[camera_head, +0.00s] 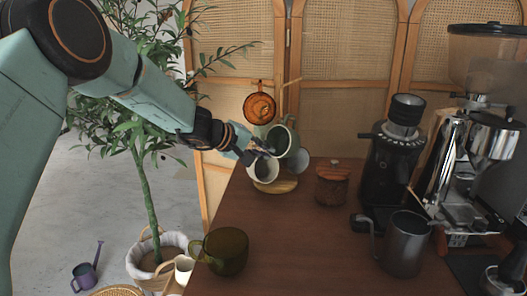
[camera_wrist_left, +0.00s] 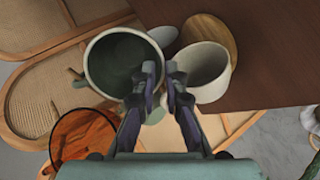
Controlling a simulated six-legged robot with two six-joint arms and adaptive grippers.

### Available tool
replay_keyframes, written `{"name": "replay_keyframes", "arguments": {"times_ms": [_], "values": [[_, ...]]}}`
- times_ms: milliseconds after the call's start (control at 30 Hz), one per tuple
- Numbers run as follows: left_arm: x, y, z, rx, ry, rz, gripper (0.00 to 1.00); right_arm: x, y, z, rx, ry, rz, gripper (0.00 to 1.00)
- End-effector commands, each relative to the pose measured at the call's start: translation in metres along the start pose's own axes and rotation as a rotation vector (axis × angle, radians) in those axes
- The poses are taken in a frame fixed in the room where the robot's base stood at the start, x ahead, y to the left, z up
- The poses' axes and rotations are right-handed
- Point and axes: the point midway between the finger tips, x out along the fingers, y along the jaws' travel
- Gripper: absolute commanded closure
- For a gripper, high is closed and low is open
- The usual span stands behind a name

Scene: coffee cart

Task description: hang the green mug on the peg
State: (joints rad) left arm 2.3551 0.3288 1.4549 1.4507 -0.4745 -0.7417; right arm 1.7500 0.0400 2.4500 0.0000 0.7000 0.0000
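The green mug (camera_head: 279,140), pale outside with a dark green inside, is up at the wooden mug stand (camera_head: 289,186). In the left wrist view the green mug (camera_wrist_left: 115,62) opens toward the camera, its handle on the left, away from the fingers. My left gripper (camera_head: 262,150) is at its near rim; in the wrist view the fingertips (camera_wrist_left: 164,72) lie on both sides of the mug's wall, closed on it. Whether the handle is around a peg is hidden. My right gripper is out of view.
A cream mug (camera_head: 263,170) sits just below the fingers, an amber mug (camera_head: 259,108) hangs above left, and a pale cup (camera_head: 299,160) is at right. An olive glass mug (camera_head: 226,251), a lidded jar (camera_head: 332,185) and a grinder (camera_head: 393,150) stand on the table. The front middle is clear.

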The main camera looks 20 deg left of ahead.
Motion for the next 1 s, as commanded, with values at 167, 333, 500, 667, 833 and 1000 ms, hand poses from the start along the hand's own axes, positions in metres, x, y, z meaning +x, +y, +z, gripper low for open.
{"name": "replay_keyframes", "arguments": {"times_ms": [167,333,500,667,833,1000], "values": [[0.000,0.000,0.000,0.000,0.000,0.000,0.71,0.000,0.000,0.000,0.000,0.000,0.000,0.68],[0.000,0.000,0.000,0.000,0.000,0.000,0.68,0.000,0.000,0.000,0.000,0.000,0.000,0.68],[-0.001,-0.001,0.001,-0.001,-0.001,-0.002,0.68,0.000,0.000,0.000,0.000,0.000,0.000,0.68],[-0.016,0.000,-0.001,-0.004,0.002,0.000,0.68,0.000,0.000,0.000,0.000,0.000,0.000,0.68],[-0.047,0.001,-0.001,-0.004,0.002,0.003,0.68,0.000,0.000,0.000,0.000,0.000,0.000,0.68],[-0.078,0.001,-0.001,-0.003,0.001,0.003,0.68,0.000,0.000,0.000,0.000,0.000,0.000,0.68]]}}
